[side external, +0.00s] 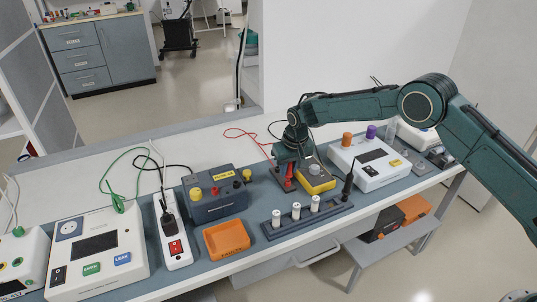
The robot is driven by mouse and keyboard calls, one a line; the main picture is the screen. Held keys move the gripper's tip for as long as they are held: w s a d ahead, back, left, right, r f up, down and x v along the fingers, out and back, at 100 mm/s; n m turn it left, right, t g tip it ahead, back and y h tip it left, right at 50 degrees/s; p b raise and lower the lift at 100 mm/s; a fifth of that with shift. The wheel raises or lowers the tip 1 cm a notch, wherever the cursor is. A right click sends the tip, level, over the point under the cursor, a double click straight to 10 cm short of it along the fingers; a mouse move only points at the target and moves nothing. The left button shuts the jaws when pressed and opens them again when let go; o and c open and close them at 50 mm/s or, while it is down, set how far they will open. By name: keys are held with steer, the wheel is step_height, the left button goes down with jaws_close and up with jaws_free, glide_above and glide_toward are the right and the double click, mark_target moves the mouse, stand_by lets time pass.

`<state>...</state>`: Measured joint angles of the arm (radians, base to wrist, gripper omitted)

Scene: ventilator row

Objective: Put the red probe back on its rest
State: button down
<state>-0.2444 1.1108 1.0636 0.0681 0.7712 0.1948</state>
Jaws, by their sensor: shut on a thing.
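My gripper (286,172) points down at the middle of the bench, just left of the yellow meter (316,180). It is shut on the red probe (289,183), which shows as a small red shape at the jaws. The jaws hide part of it, and I cannot tell whether its lower end touches anything. A thin red lead (240,131) loops on the bench behind. A black probe (347,187) stands upright at the right end of a dark rack (287,230). I cannot tell for sure which part is the red probe's rest.
Three white cylinders (296,211) stand in the rack. An orange tray (226,239), a blue-grey supply box (216,196) and a power strip (173,238) are to the left. A white instrument (367,163) with orange and purple knobs is to the right. White bench behind the mat is mostly clear.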

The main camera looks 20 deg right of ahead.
steer(key=shift+f, duration=0.35)
stand_by(0.3)
steer(key=c, duration=1.1)
jaws_free()
steer(key=s+r, duration=0.1)
steer(key=r, duration=0.3)
steer(key=s+r, duration=0.1)
steer(key=r, duration=0.8)
steer(key=shift+s+r, duration=0.25)
steer(key=shift+s, duration=0.15)
